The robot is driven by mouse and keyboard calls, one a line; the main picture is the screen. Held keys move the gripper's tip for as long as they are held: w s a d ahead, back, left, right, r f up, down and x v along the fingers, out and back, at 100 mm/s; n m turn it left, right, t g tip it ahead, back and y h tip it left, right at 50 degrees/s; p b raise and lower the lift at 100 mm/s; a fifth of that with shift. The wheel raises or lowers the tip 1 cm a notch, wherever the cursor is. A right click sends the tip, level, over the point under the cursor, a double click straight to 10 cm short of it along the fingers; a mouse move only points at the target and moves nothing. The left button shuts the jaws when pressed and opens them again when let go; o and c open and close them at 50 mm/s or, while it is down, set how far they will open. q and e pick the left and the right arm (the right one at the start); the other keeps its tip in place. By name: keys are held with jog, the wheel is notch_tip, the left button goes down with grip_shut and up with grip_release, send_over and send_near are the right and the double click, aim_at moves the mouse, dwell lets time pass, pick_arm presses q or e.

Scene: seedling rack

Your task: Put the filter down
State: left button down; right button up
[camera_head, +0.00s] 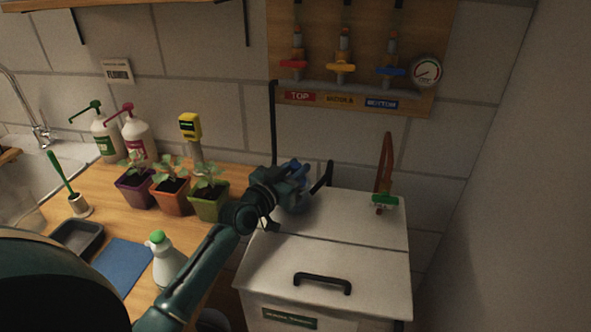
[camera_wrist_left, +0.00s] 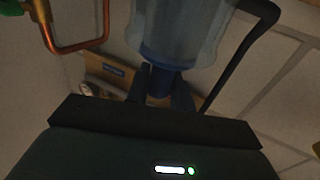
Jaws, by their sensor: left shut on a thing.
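The filter is a translucent blue vessel (camera_wrist_left: 180,35) with a darker blue neck. My left gripper (camera_wrist_left: 160,88) is shut on that neck in the left wrist view. In the head view my left gripper (camera_head: 284,180) is over the back left of the white cabinet top (camera_head: 330,252), and the blue filter (camera_head: 297,204) shows partly below and behind it. The gripper hides much of the filter. I cannot tell whether its base touches the cabinet top. My right gripper is not in view.
A copper pipe (camera_head: 386,165) with a green fitting (camera_head: 385,201) rises at the cabinet's back right. A black handle (camera_head: 322,282) is at its front. Potted seedlings (camera_head: 170,195), a white spray bottle (camera_head: 167,264) and a blue mat (camera_head: 122,265) are on the counter at left.

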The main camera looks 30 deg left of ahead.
pick_arm(q)
jog(key=shift+f, duration=0.2)
jog(key=c, duration=1.2)
grip_release()
jog(key=shift+r, duration=0.4)
jog(key=s+a, duration=0.1)
jog(key=s, duration=1.1)
jog(key=shift+a+f+b, duration=0.15)
jog(key=shift+a+b, duration=0.15)
jog(key=shift+b, duration=0.1)
